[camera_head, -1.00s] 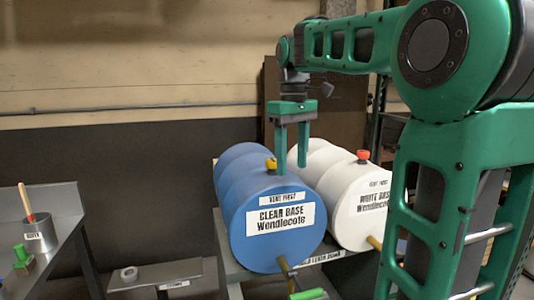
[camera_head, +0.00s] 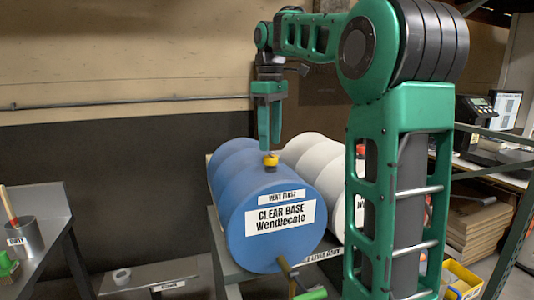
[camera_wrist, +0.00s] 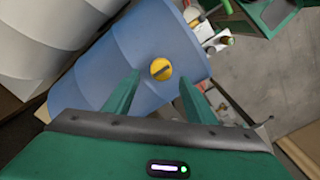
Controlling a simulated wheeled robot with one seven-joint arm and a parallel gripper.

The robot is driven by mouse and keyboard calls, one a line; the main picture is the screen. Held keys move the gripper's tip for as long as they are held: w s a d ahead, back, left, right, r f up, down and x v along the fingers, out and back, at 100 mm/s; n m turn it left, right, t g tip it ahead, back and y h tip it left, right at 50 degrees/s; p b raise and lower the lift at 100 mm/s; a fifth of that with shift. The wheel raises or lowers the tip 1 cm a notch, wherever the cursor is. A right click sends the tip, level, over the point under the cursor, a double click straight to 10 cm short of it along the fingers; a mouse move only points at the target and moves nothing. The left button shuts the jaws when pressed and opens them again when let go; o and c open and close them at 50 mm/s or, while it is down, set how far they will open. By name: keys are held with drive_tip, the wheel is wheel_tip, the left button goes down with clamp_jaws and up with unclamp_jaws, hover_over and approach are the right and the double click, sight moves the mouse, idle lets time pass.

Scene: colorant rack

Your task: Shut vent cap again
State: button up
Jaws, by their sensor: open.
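The blue drum (camera_head: 240,190), labelled "CLEAR BASE Wendlecote" and "VENT FIRST", lies on its side on a stand. A yellow vent cap (camera_head: 270,160) sits on top of it near the front end. In the wrist view, the yellow cap (camera_wrist: 161,69) shows a dark bar across its face. My gripper (camera_head: 270,147) points down just above the cap. In the wrist view, my gripper's fingers (camera_wrist: 160,88) are spread apart, with the cap beyond their tips and between them. The gripper is open and holds nothing. I cannot tell whether the cap is open or shut.
A white drum (camera_head: 303,152) lies right of the blue one, partly hidden by my arm. A tap with a green handle (camera_head: 310,294) sticks out at the blue drum's front. A metal cup (camera_head: 22,237) stands on the left bench. A low shelf (camera_head: 160,276) is below.

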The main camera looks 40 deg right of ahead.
sight(270, 156)
drive_tip(key=shift+f, duration=2.15)
drive_tip(key=shift+s, duration=0.1)
drive_tip(key=c, duration=1.1)
drive_tip(key=shift+o, duration=0.3)
